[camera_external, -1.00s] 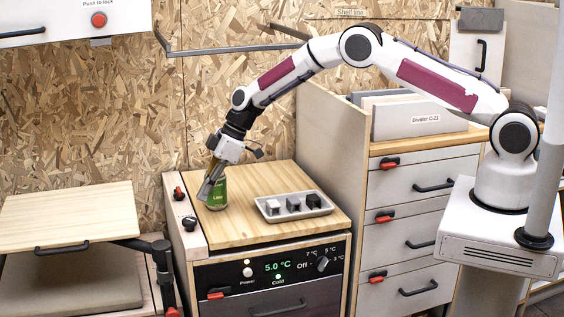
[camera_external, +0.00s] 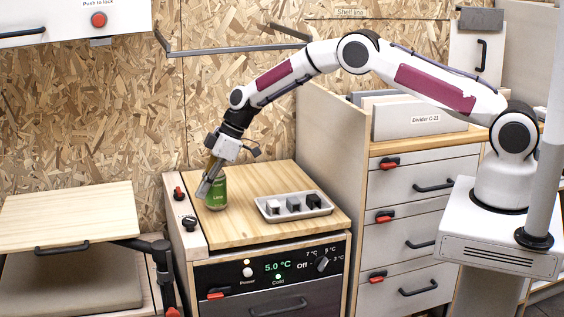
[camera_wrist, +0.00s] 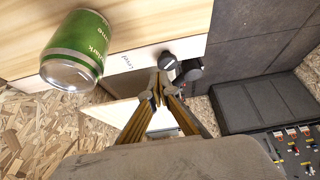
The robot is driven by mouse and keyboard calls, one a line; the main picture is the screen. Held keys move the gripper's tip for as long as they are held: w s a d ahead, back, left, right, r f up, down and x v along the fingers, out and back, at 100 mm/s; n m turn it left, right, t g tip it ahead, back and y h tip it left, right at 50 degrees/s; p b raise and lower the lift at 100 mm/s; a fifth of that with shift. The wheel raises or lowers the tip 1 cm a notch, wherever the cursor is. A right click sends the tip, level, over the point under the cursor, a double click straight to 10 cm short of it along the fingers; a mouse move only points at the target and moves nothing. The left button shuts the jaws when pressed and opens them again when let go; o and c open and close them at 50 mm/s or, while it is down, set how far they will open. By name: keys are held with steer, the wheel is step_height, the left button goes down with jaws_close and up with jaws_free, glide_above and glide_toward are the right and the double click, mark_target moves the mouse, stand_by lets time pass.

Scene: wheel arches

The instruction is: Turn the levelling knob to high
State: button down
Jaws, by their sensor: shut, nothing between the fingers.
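The levelling knob (camera_wrist: 168,61) is a small black round knob with a pale mark, beside a "Level" label in the wrist view. In the external view the dark knob (camera_external: 189,223) is on the pale strip along the left edge of the wooden top. My gripper (camera_external: 201,197) is shut and empty, pointing down above that strip. In the wrist view its fingertips (camera_wrist: 157,84) are just below the knob in the picture, very close to it. I cannot tell whether they touch it. The knob's setting is too small to read.
A green can (camera_external: 217,193) stands close to my gripper on the wooden top (camera_external: 255,180). A tray (camera_external: 270,213) with several small blocks is to its right. A red-and-black knob (camera_external: 179,193) is farther back on the strip. A hinged wooden shelf (camera_external: 70,213) is at left.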

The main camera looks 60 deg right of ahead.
steer(key=shift+f, duration=3.05)
steer(key=shift+w+a, duration=0.1)
steer(key=shift+a, duration=0.15)
steer(key=shift+s+a, duration=0.55)
steer(key=shift+s, duration=0.25)
steer(key=shift+s+a, duration=0.2)
steer(key=shift+a, duration=0.3)
steer(key=shift+s+d, duration=0.25)
steer(key=shift+s, duration=0.1)
steer(key=shift+r, duration=0.1)
steer(key=shift+r, duration=2.95)
